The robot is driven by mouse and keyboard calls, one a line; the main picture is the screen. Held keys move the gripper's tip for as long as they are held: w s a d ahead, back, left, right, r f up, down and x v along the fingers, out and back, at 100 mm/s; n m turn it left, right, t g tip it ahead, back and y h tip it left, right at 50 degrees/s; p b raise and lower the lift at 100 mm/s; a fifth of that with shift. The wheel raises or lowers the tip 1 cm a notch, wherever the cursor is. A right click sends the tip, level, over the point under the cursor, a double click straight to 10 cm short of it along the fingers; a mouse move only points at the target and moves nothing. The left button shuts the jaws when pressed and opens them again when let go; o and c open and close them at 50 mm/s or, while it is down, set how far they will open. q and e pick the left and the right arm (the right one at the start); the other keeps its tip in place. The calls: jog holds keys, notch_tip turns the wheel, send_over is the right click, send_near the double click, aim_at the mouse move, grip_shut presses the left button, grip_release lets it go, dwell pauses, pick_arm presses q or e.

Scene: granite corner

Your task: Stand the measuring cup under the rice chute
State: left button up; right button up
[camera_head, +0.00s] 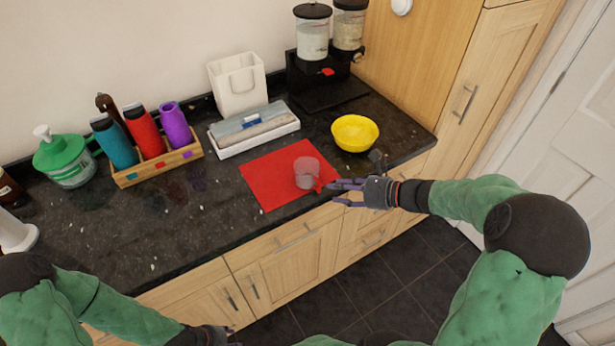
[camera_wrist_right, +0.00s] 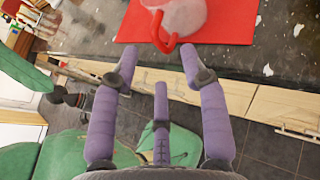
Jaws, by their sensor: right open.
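The clear measuring cup (camera_head: 306,173) with a red handle stands on the red mat (camera_head: 270,183). In the right wrist view the cup (camera_wrist_right: 184,15) and its handle (camera_wrist_right: 160,38) show at the top, beyond the fingertips. My right gripper (camera_head: 338,192) is open and empty at the counter's front edge, just right of the handle; it also shows in the right wrist view (camera_wrist_right: 160,68). The rice chute belongs to the black dispenser (camera_head: 325,85) at the back right, with a red part (camera_head: 327,72) below its clear containers. My left gripper (camera_head: 215,337) is at the bottom edge, mostly cut off.
A yellow bowl (camera_head: 354,132) stands right of the mat, in front of the dispenser. A white tray (camera_head: 255,139), a white holder (camera_head: 238,84) and a wooden bottle rack (camera_head: 157,167) line the wall. The counter's left front is clear.

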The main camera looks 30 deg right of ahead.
aim_at(320, 190)
jog(key=b+x, duration=0.1)
jog(key=x, duration=0.1)
jog(key=b+x, duration=0.1)
jog(key=x, duration=0.2)
jog(key=shift+s+a+f, duration=0.1)
jog(key=shift+s+f, duration=0.15)
jog(key=shift+s, duration=0.05)
jog(key=shift+w+a, duration=0.1)
jog(key=shift+w, duration=0.15)
grip_shut()
